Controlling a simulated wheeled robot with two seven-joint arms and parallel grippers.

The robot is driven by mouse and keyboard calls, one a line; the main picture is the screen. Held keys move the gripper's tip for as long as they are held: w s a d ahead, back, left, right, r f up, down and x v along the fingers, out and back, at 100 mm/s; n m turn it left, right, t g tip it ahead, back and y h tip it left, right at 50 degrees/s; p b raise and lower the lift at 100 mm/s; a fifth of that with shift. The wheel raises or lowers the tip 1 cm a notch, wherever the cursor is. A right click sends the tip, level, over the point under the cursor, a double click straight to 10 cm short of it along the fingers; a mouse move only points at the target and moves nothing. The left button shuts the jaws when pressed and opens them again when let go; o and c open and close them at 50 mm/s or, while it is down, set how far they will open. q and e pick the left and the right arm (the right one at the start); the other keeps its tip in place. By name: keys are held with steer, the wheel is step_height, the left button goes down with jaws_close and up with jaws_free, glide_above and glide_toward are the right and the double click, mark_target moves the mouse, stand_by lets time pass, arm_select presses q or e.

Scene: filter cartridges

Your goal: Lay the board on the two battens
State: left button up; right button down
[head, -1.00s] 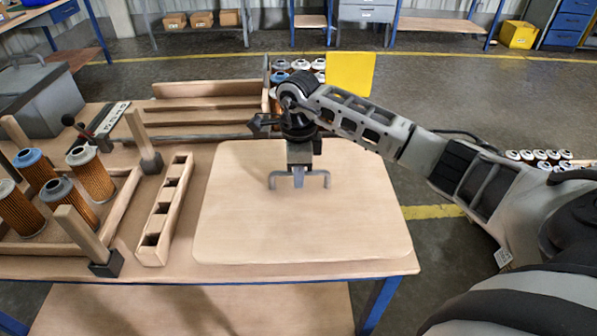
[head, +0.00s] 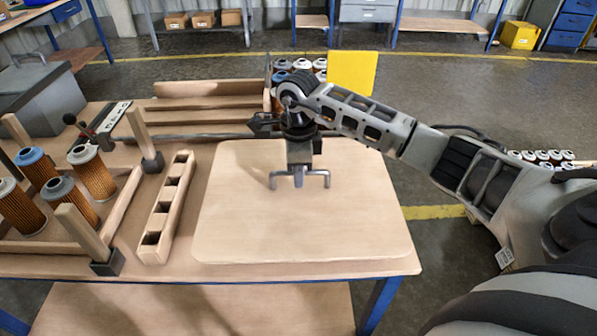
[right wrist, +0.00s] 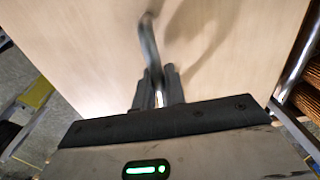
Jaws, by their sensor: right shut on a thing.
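The board (head: 300,225) is a pale wooden panel with rounded corners, over the right part of the workbench. It has a grey bar handle (head: 325,181) on its top. My right gripper (head: 298,180) is shut on the middle of this handle. In the right wrist view the fingers (right wrist: 158,90) close around the handle above the board's face (right wrist: 90,40). I cannot tell whether the board is raised or resting. I cannot clearly make out the two battens; the board hides what is under it. My left gripper is not in view.
A slotted wooden block (head: 166,210) stands close to the board's left edge. A wooden frame with posts (head: 85,233) and several orange filter cartridges (head: 97,178) is farther left. Wooden strips (head: 205,104) lie behind. More cartridges and a yellow panel (head: 352,73) are at the back.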

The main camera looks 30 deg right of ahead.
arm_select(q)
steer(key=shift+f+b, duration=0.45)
arm_select(e)
steer(key=shift+f, duration=0.45)
arm_select(q)
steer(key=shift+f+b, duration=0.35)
steer(key=shift+b, duration=0.4)
arm_select(e)
steer(key=shift+f, duration=0.95)
steer(key=c, duration=1.4)
jaws_free()
steer(key=shift+o, duration=0.2)
steer(key=shift+f, duration=0.2)
steer(key=shift+r, duration=0.25)
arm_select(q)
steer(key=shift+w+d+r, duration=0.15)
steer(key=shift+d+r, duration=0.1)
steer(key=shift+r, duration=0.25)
arm_select(e)
step_height(320, 180, up, 16)
steer(key=shift+f, duration=0.15)
